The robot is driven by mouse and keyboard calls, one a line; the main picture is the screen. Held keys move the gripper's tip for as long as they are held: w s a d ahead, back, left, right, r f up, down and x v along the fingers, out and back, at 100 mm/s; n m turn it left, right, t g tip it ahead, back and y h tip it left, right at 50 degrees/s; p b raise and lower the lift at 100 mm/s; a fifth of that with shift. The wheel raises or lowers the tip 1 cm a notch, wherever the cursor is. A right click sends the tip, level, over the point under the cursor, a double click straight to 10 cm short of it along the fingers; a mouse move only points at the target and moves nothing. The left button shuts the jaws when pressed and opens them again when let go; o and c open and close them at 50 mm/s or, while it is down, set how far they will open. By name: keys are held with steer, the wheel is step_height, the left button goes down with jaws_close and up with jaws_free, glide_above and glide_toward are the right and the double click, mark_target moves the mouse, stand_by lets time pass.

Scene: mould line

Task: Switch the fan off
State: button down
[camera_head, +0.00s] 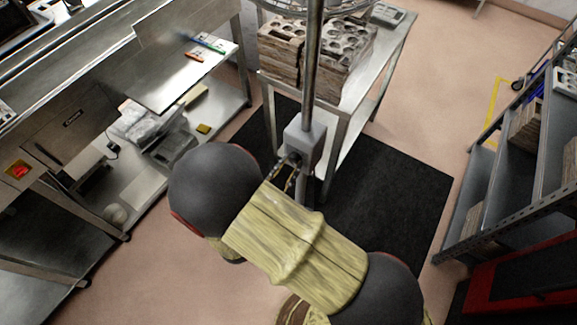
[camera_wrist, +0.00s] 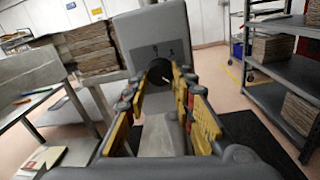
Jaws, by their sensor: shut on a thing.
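The fan is a metal pole (camera_head: 313,75) with part of a wire cage (camera_head: 320,5) at the top edge of the head view. A grey control box (camera_head: 307,138) is fixed to the pole. In the wrist view the box (camera_wrist: 152,30) faces me, with small dark marks above a round dark knob (camera_wrist: 159,70). My gripper (camera_head: 290,162) is at the box's front face. In the wrist view my gripper's (camera_wrist: 162,78) yellow-sided fingers reach to the knob from both sides and are shut on it. The fingers partly hide the knob, and its exact setting cannot be read.
A metal table (camera_head: 388,60) with stacked moulds (camera_head: 345,50) stands behind the pole. A steel bench (camera_head: 175,75) is at left and a shelf rack (camera_head: 500,180) at right. A black mat (camera_head: 400,185) lies under the pole, with bare floor around it.

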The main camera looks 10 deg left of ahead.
steer(key=shift+r, duration=0.1)
steer(key=n+p, duration=0.2)
steer(key=shift+r+p, duration=0.1)
steer(key=shift+p, duration=0.3)
steer(key=n+p, duration=0.3)
steer(key=shift+n, duration=0.4)
steer(key=n+p, duration=0.3)
steer(key=shift+n+g, duration=0.3)
steer(key=n+p, duration=0.3)
steer(key=shift+d, duration=0.1)
steer(key=n+p, duration=0.1)
steer(key=n, duration=0.2)
steer(key=shift+r+n+p, duration=0.1)
steer(key=shift+n+p, duration=0.3)
steer(key=n+p, duration=0.1)
steer(key=n, duration=0.2)
steer(key=shift+n+h, duration=0.3)
steer(key=n+p, duration=0.2)
steer(key=n, duration=0.4)
